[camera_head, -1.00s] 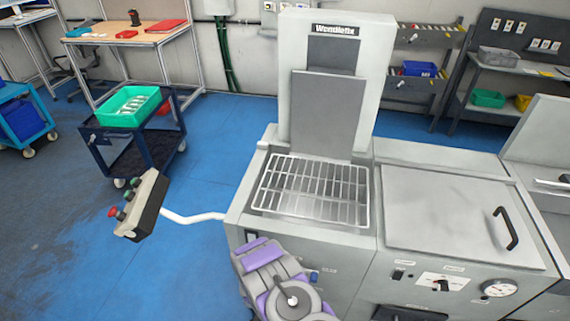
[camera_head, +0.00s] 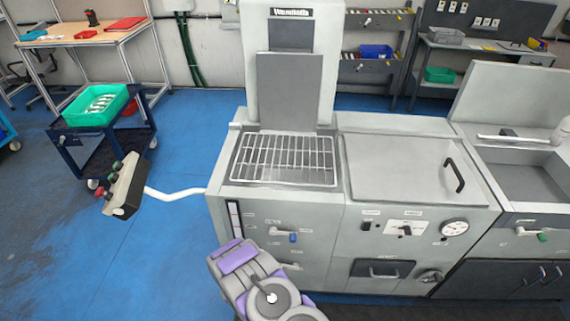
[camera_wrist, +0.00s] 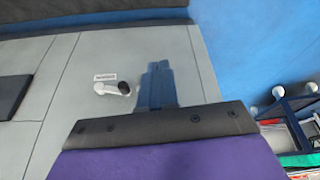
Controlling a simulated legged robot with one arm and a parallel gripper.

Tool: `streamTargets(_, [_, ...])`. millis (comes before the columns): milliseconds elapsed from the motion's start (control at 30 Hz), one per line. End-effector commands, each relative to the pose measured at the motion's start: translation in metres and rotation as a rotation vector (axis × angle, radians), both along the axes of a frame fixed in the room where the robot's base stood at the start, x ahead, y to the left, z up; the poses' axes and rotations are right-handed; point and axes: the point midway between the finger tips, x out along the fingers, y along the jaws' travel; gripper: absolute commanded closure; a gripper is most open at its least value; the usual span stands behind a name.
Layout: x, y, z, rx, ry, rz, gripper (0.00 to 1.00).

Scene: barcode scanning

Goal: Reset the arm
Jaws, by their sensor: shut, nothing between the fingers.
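My arm, grey and purple, shows folded at the bottom centre of the head view, in front of the grey machine (camera_head: 320,230). My gripper (camera_wrist: 158,70) shows in the wrist view as dark bluish fingers beyond a dark bar and a purple link. The fingers are together and empty. Behind them is a light grey panel (camera_wrist: 55,105) with a small label and a white lever with a dark knob (camera_wrist: 112,88). The fingertips are not clear in the head view.
The machine has a wire rack (camera_head: 285,160) and a lidded section (camera_head: 400,168). A control box (camera_head: 122,185) juts left on a white arm. A cart with a green bin (camera_head: 96,105) stands at left. A sink (camera_head: 525,165) is at right. Blue floor (camera_head: 180,240) is open at left.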

Motion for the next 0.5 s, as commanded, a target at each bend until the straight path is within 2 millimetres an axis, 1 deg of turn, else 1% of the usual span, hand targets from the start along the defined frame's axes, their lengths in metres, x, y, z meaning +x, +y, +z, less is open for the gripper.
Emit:
streamTargets(67, [-0.001, 0.001, 0.004, 0.002, -0.002, 0.002, 1.00])
streamTargets(100, [0.000, 0.002, 0.010, 0.009, 0.000, -0.001, 1.00])
streamTargets(267, [0.006, 0.003, 0.027, 0.028, 0.013, -0.004, 1.00])
streamTargets(500, [0.014, 0.006, 0.059, 0.060, 0.047, -0.005, 1.00])
